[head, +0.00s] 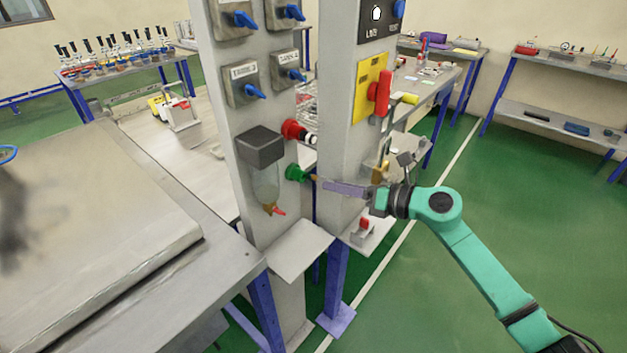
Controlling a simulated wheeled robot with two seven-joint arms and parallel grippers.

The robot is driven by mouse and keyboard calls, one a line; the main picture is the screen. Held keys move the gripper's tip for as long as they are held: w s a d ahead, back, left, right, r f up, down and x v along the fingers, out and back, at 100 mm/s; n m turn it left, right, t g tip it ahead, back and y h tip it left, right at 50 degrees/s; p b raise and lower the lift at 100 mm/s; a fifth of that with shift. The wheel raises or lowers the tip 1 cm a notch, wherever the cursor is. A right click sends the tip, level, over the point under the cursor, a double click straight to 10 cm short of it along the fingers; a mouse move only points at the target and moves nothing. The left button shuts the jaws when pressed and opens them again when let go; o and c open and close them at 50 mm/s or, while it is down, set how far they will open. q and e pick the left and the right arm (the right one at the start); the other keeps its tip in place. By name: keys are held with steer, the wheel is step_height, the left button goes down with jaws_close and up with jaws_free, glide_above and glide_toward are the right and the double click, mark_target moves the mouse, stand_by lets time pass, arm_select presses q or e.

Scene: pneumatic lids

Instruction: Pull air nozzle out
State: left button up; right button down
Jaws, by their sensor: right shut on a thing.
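A green fitting (296,173) with a small brass-coloured end (314,178) sticks out of the right side of the grey post panel; I take it for the air nozzle. My right gripper (324,185) comes in from the right. Its long purple fingers are shut at the brass end of the fitting, pointing left. The exact contact is too small to see clearly. The green part still sits against the panel. My left gripper is not in view.
A red round knob (292,129) sits just above the fitting. A filter bowl with a grey cap (259,144) hangs on the panel to the left. A second post carries a yellow plate (368,85) with a red handle (380,92). Green floor is free at the right.

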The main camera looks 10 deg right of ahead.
steer(key=shift+s+d+r+p, duration=0.25)
steer(key=shift+s+r+p, duration=0.05)
steer(key=shift+r, duration=0.35)
steer(key=shift+s+d+r+p, duration=0.3)
steer(key=shift+s+r, duration=0.05)
steer(key=shift+r, duration=0.35)
steer(key=shift+s+d+r+p, duration=0.25)
steer(key=shift+s+r+p, duration=0.05)
steer(key=shift+r, duration=0.35)
steer(key=shift+s+d+r, duration=0.4)
steer(key=shift+s+r, duration=0.1)
steer(key=shift+r, duration=0.3)
